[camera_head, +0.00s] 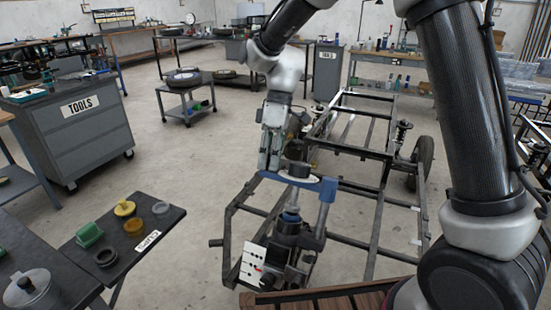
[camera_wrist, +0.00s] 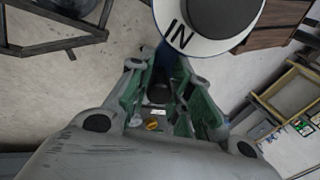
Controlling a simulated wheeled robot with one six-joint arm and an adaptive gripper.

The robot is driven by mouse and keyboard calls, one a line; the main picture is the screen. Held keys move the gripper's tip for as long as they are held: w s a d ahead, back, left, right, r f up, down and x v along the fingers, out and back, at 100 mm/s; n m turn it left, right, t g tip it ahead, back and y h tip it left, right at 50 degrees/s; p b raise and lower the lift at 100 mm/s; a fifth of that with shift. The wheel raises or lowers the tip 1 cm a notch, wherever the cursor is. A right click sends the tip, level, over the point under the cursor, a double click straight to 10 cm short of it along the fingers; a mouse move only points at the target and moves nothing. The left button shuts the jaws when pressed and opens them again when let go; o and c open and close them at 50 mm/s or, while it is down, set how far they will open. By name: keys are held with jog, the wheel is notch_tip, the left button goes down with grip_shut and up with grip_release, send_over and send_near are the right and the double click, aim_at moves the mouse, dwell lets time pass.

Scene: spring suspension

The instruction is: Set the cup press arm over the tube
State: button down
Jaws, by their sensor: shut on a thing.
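The blue press arm (camera_head: 323,184) reaches left from the top of an upright post (camera_head: 325,207). A dark cup (camera_head: 299,169) with a white ring sits on it. In the wrist view a white disc (camera_wrist: 213,46) marked "IN" has a dark round top. My gripper (camera_head: 268,163) is shut on the left end of the press arm; blue shows between its green-padded fingers in the wrist view (camera_wrist: 166,68). Below the arm, a pale upright piece (camera_head: 291,212), perhaps the tube, stands on a dark fixture. I cannot tell whether the cup is exactly above it.
A white panel (camera_head: 253,268) is on the fixture's front. A metal frame (camera_head: 345,190) stands behind and to the right. A dark side table (camera_head: 165,218) at left holds a green block, a yellow piece and rings. Open floor lies between.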

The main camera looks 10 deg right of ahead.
jog(key=shift+s+a+r+n, duration=0.2)
jog(key=shift+s+n, duration=0.1)
jog(key=shift+s, duration=0.1)
jog(key=c, duration=1.3)
grip_release()
jog(key=v, duration=1.2)
